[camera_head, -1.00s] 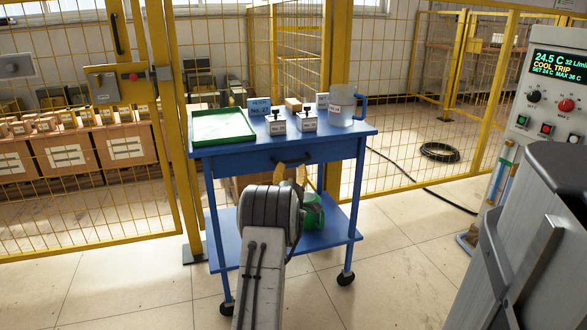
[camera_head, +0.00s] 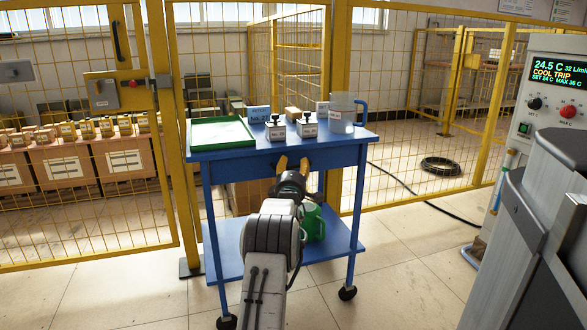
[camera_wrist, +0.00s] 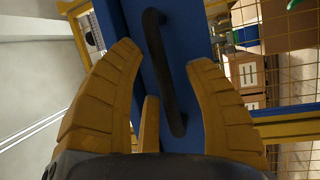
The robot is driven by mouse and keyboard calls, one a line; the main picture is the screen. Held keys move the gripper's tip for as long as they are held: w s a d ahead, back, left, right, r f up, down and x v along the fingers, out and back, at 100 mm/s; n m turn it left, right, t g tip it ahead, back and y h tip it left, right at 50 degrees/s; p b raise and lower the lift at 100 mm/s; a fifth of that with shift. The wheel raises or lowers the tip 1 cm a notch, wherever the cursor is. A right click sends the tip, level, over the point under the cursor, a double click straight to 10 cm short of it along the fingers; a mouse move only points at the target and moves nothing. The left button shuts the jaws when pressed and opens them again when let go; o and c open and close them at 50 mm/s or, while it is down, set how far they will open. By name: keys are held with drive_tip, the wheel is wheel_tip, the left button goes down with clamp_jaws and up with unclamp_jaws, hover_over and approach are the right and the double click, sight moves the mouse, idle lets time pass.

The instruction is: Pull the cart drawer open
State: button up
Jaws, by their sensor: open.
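The blue cart (camera_head: 352,205) stands in front of me on casters. Its drawer (camera_head: 235,166) is a blue front just under the top and looks shut. In the wrist view the drawer's black bar handle (camera_wrist: 160,60) runs nearly upright between the yellow fingers of my gripper (camera_wrist: 165,85). The gripper is open, with one finger on each side of the handle and a visible space on both sides. In the head view my gripper (camera_head: 293,163) is at the middle of the drawer front and hides most of the handle.
A green container (camera_head: 313,222) sits on the lower shelf. A grey machine (camera_head: 540,190) stands at right. Yellow mesh fencing is behind.

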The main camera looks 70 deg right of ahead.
drive_tip(key=shift+d, duration=0.1)
idle(0.4)
clamp_jaws()
idle(0.3)
